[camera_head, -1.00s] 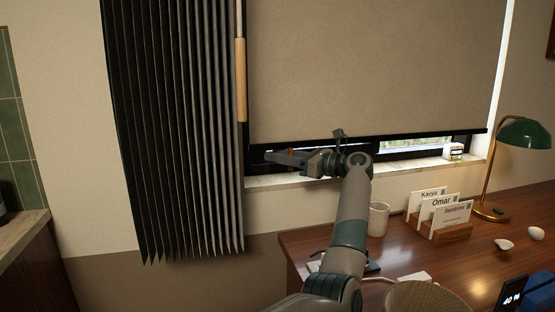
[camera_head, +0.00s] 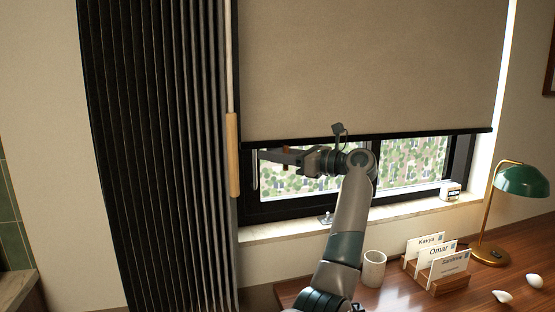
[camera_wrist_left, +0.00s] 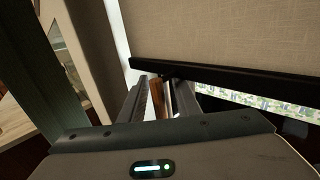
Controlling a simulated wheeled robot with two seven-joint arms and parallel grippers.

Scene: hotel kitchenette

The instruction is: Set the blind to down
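The beige roller blind (camera_head: 370,65) covers the upper part of the window. Its dark bottom bar (camera_head: 400,136) hangs well above the sill, with bare glass below. A small wooden pull (camera_head: 287,158) hangs under the bar near its left end. My left gripper (camera_head: 280,156) reaches in from the right side of the pull, just below the bar. In the left wrist view the wooden pull (camera_wrist_left: 157,98) stands between the two fingers, which look closed on it; the bar (camera_wrist_left: 225,77) passes just beyond. My right gripper is not in view.
A dark pleated curtain (camera_head: 150,150) with a wooden wand (camera_head: 233,155) hangs close left of the gripper. Below are the sill (camera_head: 280,230) and a desk with a cup (camera_head: 373,268), name cards (camera_head: 437,262) and a green lamp (camera_head: 522,181).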

